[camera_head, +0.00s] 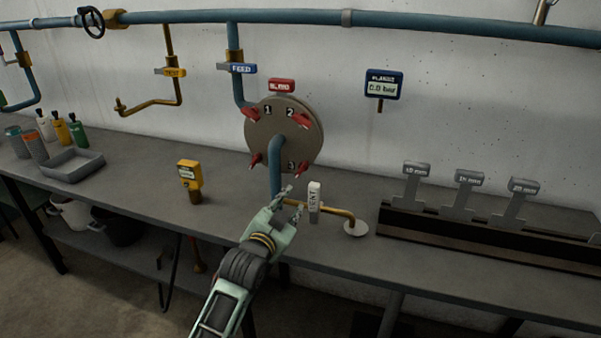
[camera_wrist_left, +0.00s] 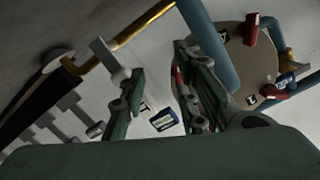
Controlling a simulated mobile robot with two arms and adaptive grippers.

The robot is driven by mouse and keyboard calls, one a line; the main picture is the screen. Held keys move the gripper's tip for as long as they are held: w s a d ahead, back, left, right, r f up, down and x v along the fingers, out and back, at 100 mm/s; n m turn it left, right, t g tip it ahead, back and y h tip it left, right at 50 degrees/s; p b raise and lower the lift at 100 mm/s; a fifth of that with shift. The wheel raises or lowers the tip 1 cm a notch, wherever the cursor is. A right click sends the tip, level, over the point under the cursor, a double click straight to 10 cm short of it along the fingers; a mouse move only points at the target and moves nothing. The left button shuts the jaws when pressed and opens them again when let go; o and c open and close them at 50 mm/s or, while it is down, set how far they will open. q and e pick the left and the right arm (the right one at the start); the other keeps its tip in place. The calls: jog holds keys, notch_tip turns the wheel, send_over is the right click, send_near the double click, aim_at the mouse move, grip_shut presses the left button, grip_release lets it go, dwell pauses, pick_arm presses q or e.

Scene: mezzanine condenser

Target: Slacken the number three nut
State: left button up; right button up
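The round flange plate (camera_head: 283,138) stands upright behind the bench and carries several red-handled nuts. The number three nut (camera_head: 303,167) is at its lower right, beside the "3" mark. My left gripper (camera_head: 293,200) is in front of and below it, beside the blue pipe, apart from the nut. In the left wrist view the fingers (camera_wrist_left: 162,98) are spread with nothing held between them. There the plate (camera_wrist_left: 262,65) is partly hidden by the blue pipe and the right finger. A bit of red shows behind that finger; I cannot tell which nut it is. My right gripper is not in view.
The white vent handle (camera_head: 314,198) on a brass pipe is close beside the gripper; contact is unclear. The vertical blue pipe (camera_head: 276,178) crosses before the plate.

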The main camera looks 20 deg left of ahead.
pick_arm(q)
jog(key=t, duration=0.1)
send_near(301, 171)
jog(key=w, duration=0.9)
jog(key=shift+w+d+f, duration=0.1)
jog(key=shift+w+f, duration=0.1)
jog(key=shift+w, duration=0.1)
grip_shut()
